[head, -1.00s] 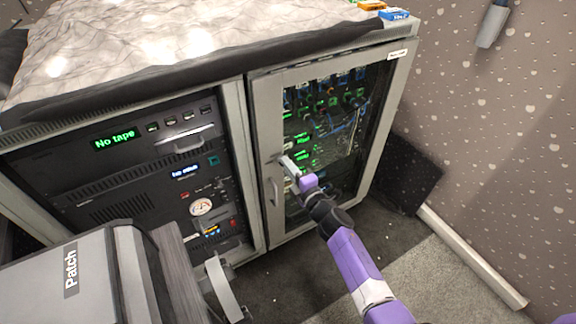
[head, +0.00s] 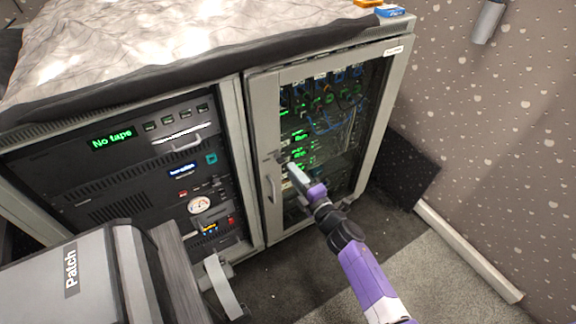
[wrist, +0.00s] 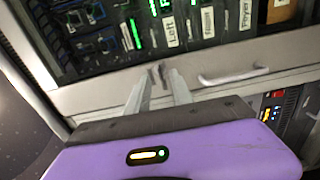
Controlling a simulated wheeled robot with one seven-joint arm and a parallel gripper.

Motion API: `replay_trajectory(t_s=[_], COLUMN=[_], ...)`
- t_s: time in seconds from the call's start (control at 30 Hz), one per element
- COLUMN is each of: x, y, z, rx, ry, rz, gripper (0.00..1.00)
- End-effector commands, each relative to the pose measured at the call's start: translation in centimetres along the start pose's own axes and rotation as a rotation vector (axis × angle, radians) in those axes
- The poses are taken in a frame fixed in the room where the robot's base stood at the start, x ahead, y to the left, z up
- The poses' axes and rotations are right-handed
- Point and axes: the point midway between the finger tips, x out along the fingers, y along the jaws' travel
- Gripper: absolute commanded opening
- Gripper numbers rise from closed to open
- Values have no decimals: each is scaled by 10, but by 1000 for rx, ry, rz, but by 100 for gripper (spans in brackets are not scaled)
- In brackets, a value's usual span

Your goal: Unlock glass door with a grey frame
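The glass door has a grey frame (head: 261,125) and is closed on the right cabinet. A small dark lock piece (head: 275,157) sits on its left frame bar, above a grey pull handle (head: 271,190). My gripper (head: 291,168) is just right of the lock piece, in front of the glass. In the wrist view, the two fingers (wrist: 162,82) are apart, with the lock piece (wrist: 158,72) beyond and between their tips. Nothing is visibly held. Whether the fingers touch the lock piece cannot be told. The handle (wrist: 233,76) is right of the fingers there.
A black equipment rack (head: 120,170) with lit displays stands left of the door. A grey box labelled Patch (head: 75,270) is at the lower left. A spotted wall (head: 490,150) bounds the right side. Carpet in front of the door is free.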

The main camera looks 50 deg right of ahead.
Motion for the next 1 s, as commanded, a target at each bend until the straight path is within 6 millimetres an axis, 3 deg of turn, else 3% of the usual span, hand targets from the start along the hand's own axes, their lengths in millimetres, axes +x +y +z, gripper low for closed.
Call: replay_trajectory(t_s=[0.1, 0.27, 0.87, 1.0], x=[-16, -24, -25, -24], y=[0, 0, 0, 2], z=[0, 0, 0, 2], rx=[0, 1, 3, 75], ry=[0, 0, 0, -10], rz=[0, 1, 1, 3], gripper=[27, 27, 27, 27])
